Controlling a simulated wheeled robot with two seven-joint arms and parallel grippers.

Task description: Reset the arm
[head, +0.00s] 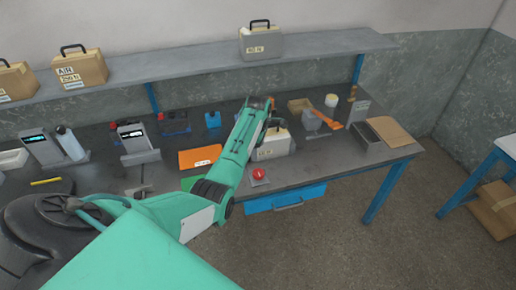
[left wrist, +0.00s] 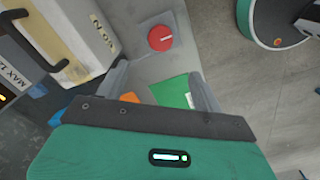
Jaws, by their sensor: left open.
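My left arm (head: 237,150) is green with dark joints. In the head view it reaches from the lower left across the workbench (head: 320,165). Its far end, with the left gripper, lies near the back of the bench beside a pale case, and the fingers cannot be made out there. In the left wrist view the left gripper (left wrist: 162,82) has two grey fingers spread apart with nothing between them. A red knob (left wrist: 160,38) on a grey plate shows beyond the fingers. My right gripper is in neither view.
The pale case (head: 272,146) with a handle stands right of the arm. An orange folder (head: 200,157) lies left of it. The red knob (head: 259,174) sits near the front edge. A grey tray (head: 365,134) is at the right. A shelf (head: 200,80) with cases runs above.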

